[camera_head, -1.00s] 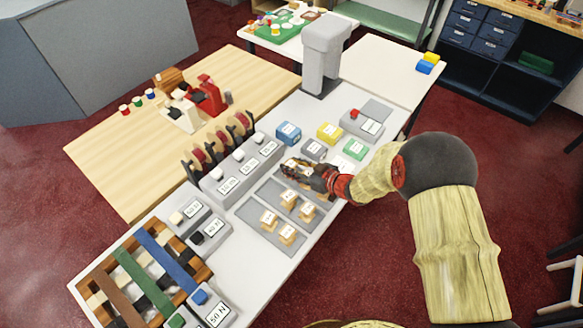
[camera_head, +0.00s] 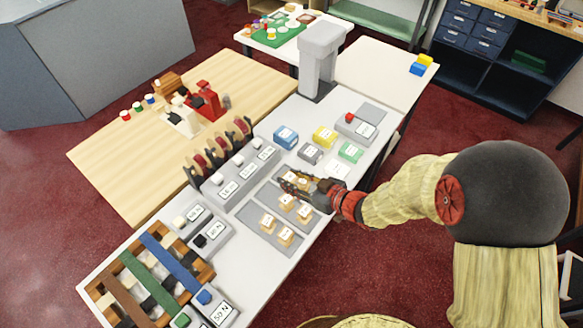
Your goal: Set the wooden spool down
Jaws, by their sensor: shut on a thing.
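My gripper (camera_head: 304,186) is at the far end of a grey mat (camera_head: 263,193) on the white counter. It is shut on a small wooden spool (camera_head: 302,183), which its dark fingers partly hide. Another labelled wooden spool (camera_head: 290,177) shows close beside the fingers. I cannot tell whether the held spool touches the mat. Two wooden spools (camera_head: 287,201) (camera_head: 304,212) stand on the same mat, nearer. Two more (camera_head: 267,222) (camera_head: 285,237) stand on a second grey mat (camera_head: 253,226).
Blue (camera_head: 286,135), yellow (camera_head: 325,135) and green (camera_head: 350,151) blocks and a grey block (camera_head: 310,152) stand beyond my gripper. A grey button box (camera_head: 240,172) lies along the left. A wooden rack (camera_head: 150,270) with coloured straps is at the near end. A grey post (camera_head: 320,60) stands farther back.

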